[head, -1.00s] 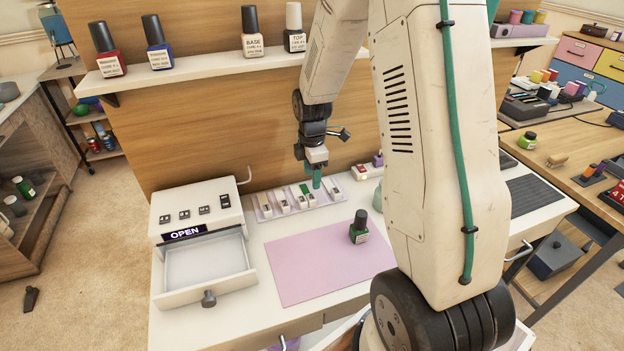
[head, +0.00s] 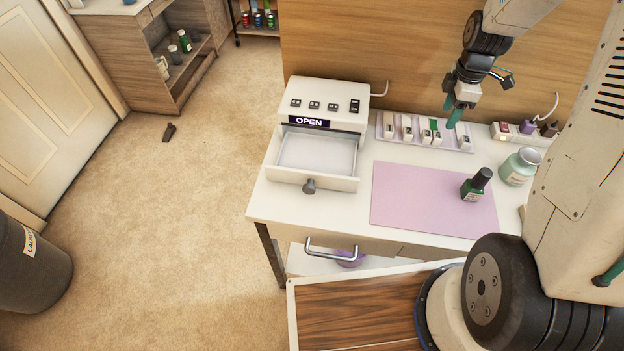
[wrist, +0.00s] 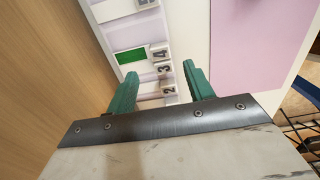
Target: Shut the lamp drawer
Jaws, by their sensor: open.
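The lamp drawer (head: 316,156) is a white tray with a dark round knob (head: 309,186) on its front. It is pulled out from the white lamp box (head: 327,98), which carries an "OPEN" sign above the drawer; the drawer looks empty. My gripper (head: 455,113) has green fingers, is open and hangs over the numbered tile rack (head: 388,127), to the right of the drawer. In the wrist view, my gripper (wrist: 163,83) shows its two fingers apart with numbered tiles beyond them. The drawer is not in the wrist view.
A pink mat (head: 420,200) lies right of the drawer, with a green bottle (head: 477,185) on it. A pale jar (head: 519,167) stands further right. A desk handle (head: 330,252) juts out below the front edge. Floor to the left is mostly free.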

